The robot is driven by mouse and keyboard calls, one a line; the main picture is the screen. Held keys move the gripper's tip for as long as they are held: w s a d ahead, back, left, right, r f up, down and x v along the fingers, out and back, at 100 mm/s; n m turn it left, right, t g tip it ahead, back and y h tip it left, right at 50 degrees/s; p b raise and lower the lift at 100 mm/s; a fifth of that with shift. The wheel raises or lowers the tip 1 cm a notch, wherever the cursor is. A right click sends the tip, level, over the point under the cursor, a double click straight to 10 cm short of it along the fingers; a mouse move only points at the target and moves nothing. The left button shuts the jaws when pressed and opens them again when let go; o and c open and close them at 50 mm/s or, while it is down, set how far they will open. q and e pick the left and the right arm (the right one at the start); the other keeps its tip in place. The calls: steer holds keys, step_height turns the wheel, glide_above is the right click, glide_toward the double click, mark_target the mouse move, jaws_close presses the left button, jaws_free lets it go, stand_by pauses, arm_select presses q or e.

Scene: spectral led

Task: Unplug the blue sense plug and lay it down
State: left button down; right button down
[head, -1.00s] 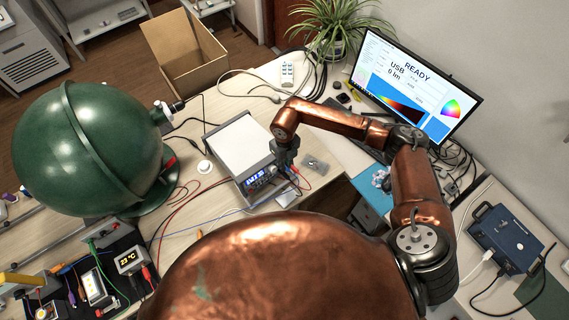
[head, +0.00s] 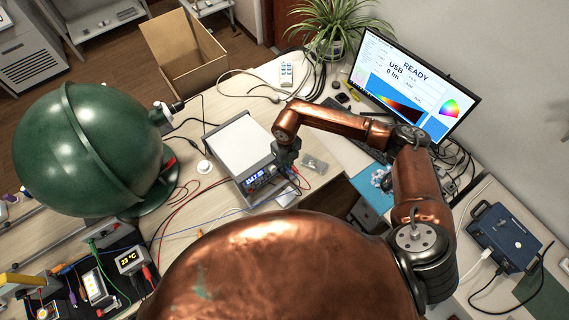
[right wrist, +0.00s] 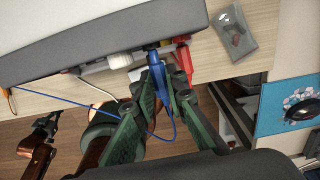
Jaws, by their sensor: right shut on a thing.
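The blue sense plug (right wrist: 156,68) is at the front of the bench power supply (right wrist: 90,28) in the right wrist view. Its tip meets the front panel, and I cannot tell how deep it sits. My right gripper (right wrist: 162,86) is shut on the blue plug, with its green fingers on either side. A blue lead (right wrist: 80,102) loops from the plug to the left. In the head view the right gripper (head: 288,162) is at the supply's front right corner and hides the plug. A dark gripper-like part of my left arm (right wrist: 46,126) shows at lower left in the right wrist view.
Red plugs (right wrist: 183,60) sit close to the right of the blue plug. A small clear bag (head: 314,164) lies right of the supply (head: 238,146). The green sphere (head: 88,150) stands to the left.

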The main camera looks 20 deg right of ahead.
arm_select(q)
steer(key=shift+r, duration=0.2)
arm_select(e)
steer(key=shift+s+d+r, duration=0.1)
steer(key=shift+s, duration=0.15)
arm_select(q)
steer(key=shift+r+p, duration=0.35)
steer(key=shift+p, duration=0.15)
arm_select(e)
steer(key=shift+s+d+r, duration=0.1)
steer(key=shift+s+d, duration=0.15)
steer(key=shift+s, duration=0.4)
steer(key=shift+s, duration=0.1)
arm_select(q)
steer(key=shift+r, duration=0.2)
arm_select(e)
steer(key=shift+s+d+r, duration=0.15)
steer(key=shift+s+d, duration=0.1)
steer(key=shift+s, duration=0.15)
steer(key=shift+a, duration=0.1)
